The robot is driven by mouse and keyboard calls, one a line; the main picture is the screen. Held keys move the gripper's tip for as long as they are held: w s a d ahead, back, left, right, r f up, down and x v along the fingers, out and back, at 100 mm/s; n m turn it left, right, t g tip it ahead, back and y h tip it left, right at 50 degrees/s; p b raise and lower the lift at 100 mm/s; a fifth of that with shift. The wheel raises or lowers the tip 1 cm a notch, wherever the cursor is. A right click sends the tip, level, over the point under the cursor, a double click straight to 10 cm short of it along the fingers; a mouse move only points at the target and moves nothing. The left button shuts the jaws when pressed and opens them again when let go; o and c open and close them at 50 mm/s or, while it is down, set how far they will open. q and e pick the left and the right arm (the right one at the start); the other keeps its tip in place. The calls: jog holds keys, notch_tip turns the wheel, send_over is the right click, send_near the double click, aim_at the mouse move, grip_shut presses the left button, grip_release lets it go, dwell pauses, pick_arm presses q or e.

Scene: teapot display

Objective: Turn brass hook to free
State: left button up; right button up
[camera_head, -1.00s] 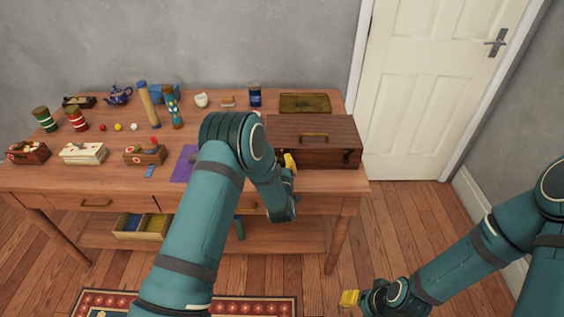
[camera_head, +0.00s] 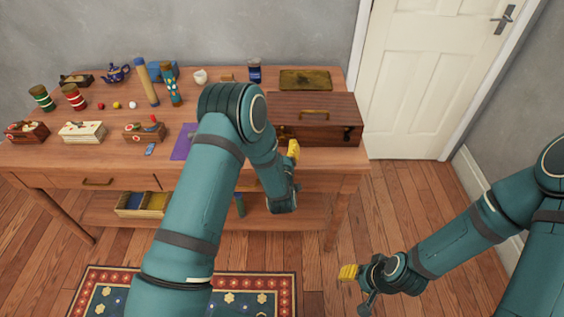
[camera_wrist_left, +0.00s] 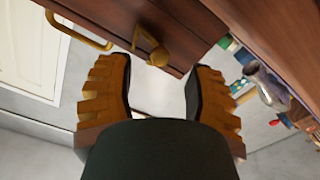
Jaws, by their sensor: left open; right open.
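A dark brown wooden chest (camera_head: 335,130) with a brass carry handle (camera_head: 315,114) stands at the right end of the table. In the left wrist view the brass hook (camera_wrist_left: 156,52) sits on the chest's wooden face (camera_wrist_left: 185,25), just beyond and between my left fingertips. My left gripper (camera_wrist_left: 158,78) is open, with a finger on either side and no visible contact with the hook. In the head view my left gripper (camera_head: 293,150) is at the chest's front, and I cannot make out the hook there. My right gripper (camera_head: 349,272) is open and empty, low over the floor.
A purple cloth (camera_head: 184,142) lies left of the chest, partly behind my left arm. A dark blue jar (camera_head: 254,71) and a brownish tray (camera_head: 305,80) stand behind. Boxes, cans and a teapot (camera_head: 117,72) fill the table's left.

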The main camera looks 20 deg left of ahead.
pick_arm(q)
jog(key=v, duration=0.7)
jog(key=shift+s, duration=0.4)
jog(key=shift+d, duration=0.1)
jog(key=s+d+f+m+g+h, duration=0.25)
jog(key=s+f+g+h, duration=0.35)
jog(key=f, duration=0.3)
jog(key=s+d+f+m+g+h, duration=0.1)
jog(key=s+g, duration=0.3)
jog(key=s, duration=0.4)
jog(key=s+d+f+m+g+h, duration=0.1)
jog(key=s+d+m+g+h, duration=0.1)
jog(key=s+g, duration=0.3)
jog(key=s+d+m, duration=0.1)
jog(key=s, duration=0.2)
jog(key=shift+s+f+g, duration=0.15)
jog(key=shift+s+g, duration=0.1)
jog(key=shift+g, duration=0.05)
